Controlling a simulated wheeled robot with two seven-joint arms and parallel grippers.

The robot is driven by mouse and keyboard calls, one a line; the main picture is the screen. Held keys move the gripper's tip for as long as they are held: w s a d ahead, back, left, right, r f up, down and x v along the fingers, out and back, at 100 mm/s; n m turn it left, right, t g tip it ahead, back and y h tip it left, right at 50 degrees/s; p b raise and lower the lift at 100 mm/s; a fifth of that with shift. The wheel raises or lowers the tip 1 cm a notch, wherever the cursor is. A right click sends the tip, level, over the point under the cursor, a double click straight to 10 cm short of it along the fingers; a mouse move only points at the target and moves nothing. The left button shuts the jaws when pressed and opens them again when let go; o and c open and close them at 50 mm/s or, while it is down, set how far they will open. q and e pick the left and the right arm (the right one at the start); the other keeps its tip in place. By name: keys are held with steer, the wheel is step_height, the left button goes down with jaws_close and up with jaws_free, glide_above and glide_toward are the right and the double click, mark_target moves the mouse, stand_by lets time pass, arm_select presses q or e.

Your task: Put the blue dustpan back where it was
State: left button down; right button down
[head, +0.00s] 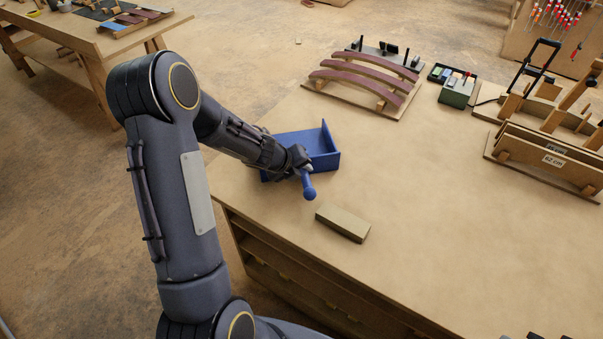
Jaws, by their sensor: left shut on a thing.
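The blue dustpan (324,161) is at the left edge of the workbench top (430,210), with its short round handle pointing toward the front. My left gripper (304,168) is shut on the dustpan at its handle. The arm and gripper hide part of the pan's left side. I cannot tell whether the pan rests on the bench or is held just above it. My right gripper is not in view.
A tan block (342,223) lies in front of the dustpan. Curved reddish strips (365,75) sit on a board behind. A green box (457,92) and wooden jigs (545,160) stand at the right. The bench middle is clear.

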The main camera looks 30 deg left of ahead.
arm_select(q)
steer(key=shift+r, duration=0.15)
steer(key=c, duration=1.7)
jaws_free()
steer(key=shift+f, duration=0.25)
steer(key=o, duration=0.5)
steer(key=shift+r, duration=0.1)
